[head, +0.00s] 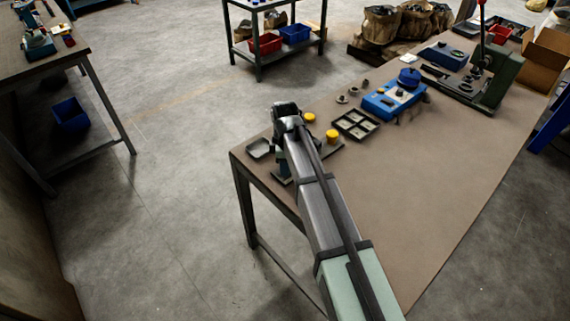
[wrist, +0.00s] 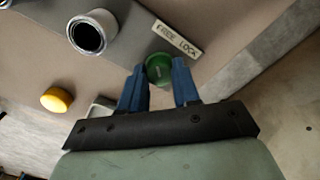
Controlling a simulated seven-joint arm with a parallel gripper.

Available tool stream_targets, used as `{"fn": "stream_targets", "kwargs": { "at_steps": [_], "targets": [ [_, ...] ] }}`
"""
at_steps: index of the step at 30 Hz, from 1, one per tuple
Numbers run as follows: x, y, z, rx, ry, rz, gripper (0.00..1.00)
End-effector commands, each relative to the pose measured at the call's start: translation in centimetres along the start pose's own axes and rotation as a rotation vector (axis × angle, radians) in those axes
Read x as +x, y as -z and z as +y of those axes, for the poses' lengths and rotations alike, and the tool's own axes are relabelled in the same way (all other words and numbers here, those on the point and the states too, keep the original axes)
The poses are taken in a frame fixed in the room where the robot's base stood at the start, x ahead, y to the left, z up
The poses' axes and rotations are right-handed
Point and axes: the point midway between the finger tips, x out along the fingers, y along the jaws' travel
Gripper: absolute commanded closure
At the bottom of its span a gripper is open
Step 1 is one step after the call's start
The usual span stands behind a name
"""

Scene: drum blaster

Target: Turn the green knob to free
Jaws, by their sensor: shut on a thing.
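The green knob (wrist: 159,68) is in the upper middle of the wrist view. A label plate (wrist: 177,38) reading "FREE LOCK" lies just beyond it. My gripper (wrist: 160,82) has its two blue fingers on either side of the knob and is shut on it. The knob's pointer mark is too small to read for direction. In the head view, my gripper (head: 287,113) is over the near left end of the workbench. The knob is hidden there behind my arm.
A dark open cup (wrist: 92,33) and a yellow cap (wrist: 57,99) are left of the knob in the wrist view. On the workbench (head: 400,215) are a divided tray (head: 355,124), a blue device (head: 394,100) and a green press (head: 496,75). The bench's right part is clear.

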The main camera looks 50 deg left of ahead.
Motion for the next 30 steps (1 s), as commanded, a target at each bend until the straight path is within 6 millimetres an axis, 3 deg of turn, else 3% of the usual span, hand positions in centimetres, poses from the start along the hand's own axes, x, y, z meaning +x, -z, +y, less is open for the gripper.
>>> {"fn": "stream_targets", "kwargs": {
  "at_steps": [14, 15, 23, 30],
  "targets": [
    [0.02, -0.07, -0.02, -0.015, 0.001, -0.001, 0.99],
    [0.02, -0.07, -0.02, -0.014, 0.001, -0.001, 0.68],
    [0.01, -0.03, -0.01, -0.014, 0.0, -0.001, 0.43],
    [-0.04, -0.01, 0.0, -0.014, 0.0, 0.0, 0.43]
  ]
}}
